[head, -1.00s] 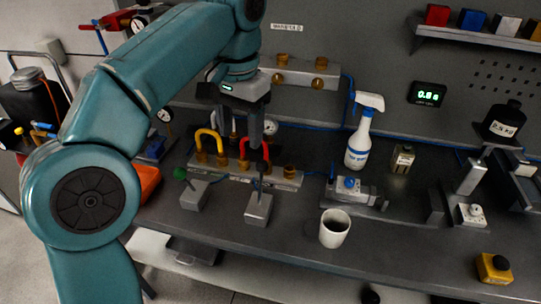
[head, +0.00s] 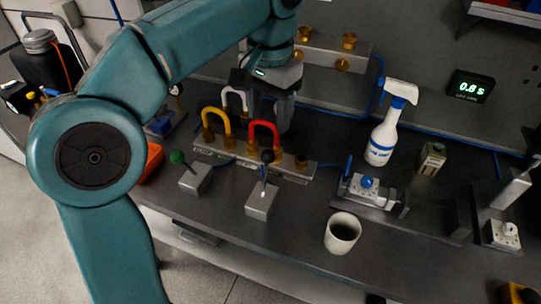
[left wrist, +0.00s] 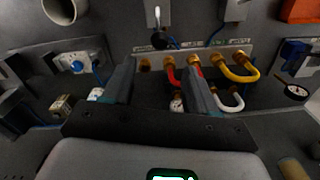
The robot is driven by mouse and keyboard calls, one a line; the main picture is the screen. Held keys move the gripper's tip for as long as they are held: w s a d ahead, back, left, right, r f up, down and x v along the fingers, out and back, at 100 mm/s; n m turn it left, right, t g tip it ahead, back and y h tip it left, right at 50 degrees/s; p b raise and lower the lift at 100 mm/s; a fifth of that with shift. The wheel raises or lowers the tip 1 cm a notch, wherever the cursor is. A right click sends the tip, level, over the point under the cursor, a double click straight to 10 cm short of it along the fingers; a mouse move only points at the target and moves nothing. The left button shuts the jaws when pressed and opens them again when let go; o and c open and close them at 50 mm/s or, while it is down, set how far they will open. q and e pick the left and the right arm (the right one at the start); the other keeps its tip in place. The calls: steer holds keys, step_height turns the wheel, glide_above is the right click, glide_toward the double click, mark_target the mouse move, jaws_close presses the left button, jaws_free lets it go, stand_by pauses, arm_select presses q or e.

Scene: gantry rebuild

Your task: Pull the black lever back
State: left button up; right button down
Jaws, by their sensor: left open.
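The black lever (head: 267,156) is a thin stick with a black ball knob, standing roughly upright on a grey block (head: 261,201) near the bench's front. In the left wrist view its black knob (left wrist: 159,41) shows just beyond the fingertips. My left gripper (head: 262,108) is open and empty, pointing down behind the red and yellow hose loops. It is apart from the lever, on its far side. In the left wrist view its two fingers (left wrist: 160,82) stand wide apart with nothing between them touching. My right gripper is not in view.
A green-knobbed lever (head: 178,157) stands left of the black one. Behind both, a manifold (head: 300,168) carries red (head: 266,128), yellow (head: 205,118) and white loops. A white cup (head: 342,232), spray bottle (head: 384,140) and blue-knobbed fixture (head: 368,182) stand to the right.

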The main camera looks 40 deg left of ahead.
mark_target(269, 151)
arm_select(q)
step_height(269, 151, down, 12)
steer(key=shift+w+a+r+b, duration=0.1)
steer(key=shift+a+r+b, duration=0.1)
steer(key=shift+b, duration=0.9)
steer(key=shift+d, duration=0.15)
steer(key=shift+f, duration=0.1)
jaws_close()
